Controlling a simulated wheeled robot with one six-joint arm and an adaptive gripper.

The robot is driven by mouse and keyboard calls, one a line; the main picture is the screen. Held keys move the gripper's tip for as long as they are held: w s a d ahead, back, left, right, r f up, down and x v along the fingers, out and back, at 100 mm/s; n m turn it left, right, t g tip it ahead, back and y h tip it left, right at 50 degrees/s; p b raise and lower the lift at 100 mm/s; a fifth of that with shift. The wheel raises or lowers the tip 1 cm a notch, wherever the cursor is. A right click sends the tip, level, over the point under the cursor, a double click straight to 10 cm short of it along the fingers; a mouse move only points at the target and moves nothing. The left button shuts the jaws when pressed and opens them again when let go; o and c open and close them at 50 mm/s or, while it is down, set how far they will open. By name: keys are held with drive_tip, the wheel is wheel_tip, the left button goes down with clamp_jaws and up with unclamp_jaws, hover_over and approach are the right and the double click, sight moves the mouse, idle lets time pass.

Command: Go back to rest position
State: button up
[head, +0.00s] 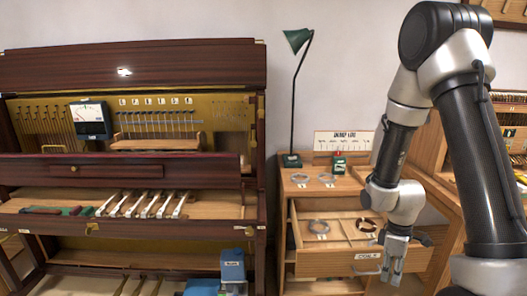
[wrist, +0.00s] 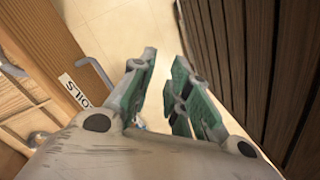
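My gripper (head: 393,266) hangs pointing down in front of the open drawer (head: 316,264), near its right end in the head view. In the wrist view my gripper (wrist: 166,58) has two green-padded fingers with a gap between them. Floor shows through the gap and nothing is held. The drawer front, with a label ending in "OILS" (wrist: 76,93) and a metal handle (wrist: 95,72), lies left of the fingers. I cannot tell whether the gripper touches the drawer. Coil rings (head: 319,227) lie inside the drawer.
An opened upright piano (head: 130,70) with several loose keys (head: 145,205) stands at the left. A green lamp (head: 297,40) and more rings (head: 327,178) are on the cabinet top. A wooden cabinet stands behind my arm. A dark slatted surface (wrist: 250,60) is close right of the fingers.

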drive_tip(key=s+r+m+t, duration=0.2)
drive_tip(key=s+r+m, duration=0.1)
drive_tip(key=r, duration=0.8)
drive_tip(key=s+r+m+t, duration=0.2)
drive_tip(key=s+r+m, duration=0.2)
drive_tip(key=r, duration=0.6)
drive_tip(key=s+r+m+t, duration=0.2)
drive_tip(key=s+r, duration=0.4)
drive_tip(key=r, duration=0.5)
drive_tip(key=shift+a+r+m, duration=0.35)
drive_tip(key=shift+a+m, duration=0.05)
drive_tip(key=shift+m, duration=0.4)
drive_tip(key=shift+w, duration=0.1)
